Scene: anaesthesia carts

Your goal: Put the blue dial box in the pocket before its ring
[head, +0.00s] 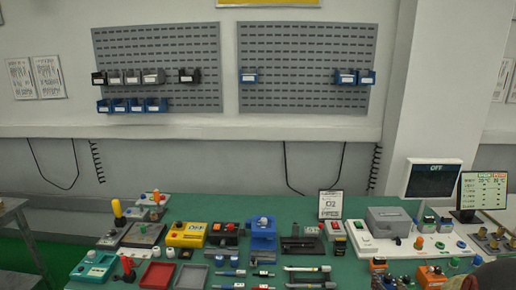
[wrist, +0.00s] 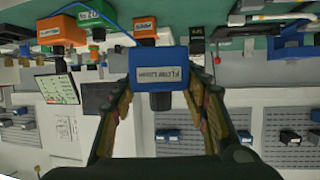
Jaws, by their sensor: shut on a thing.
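The blue dial box (wrist: 158,62) is in the middle of the wrist view, with a white label on its face and a black knob at its lower edge. My gripper (wrist: 160,82) is shut on it, one finger at each side. The box hides part of what lies behind it. In the head view my gripper and the held box cannot be made out clearly; a dark shape shows at the bottom right edge. I cannot pick out the pocket or its ring with certainty in either view.
The green table (head: 215,205) is crowded with devices. A white panel (head: 400,246) with coloured knobs stands at the right, with orange boxes (head: 431,276) in front. Orange boxes (wrist: 62,31) also show in the wrist view.

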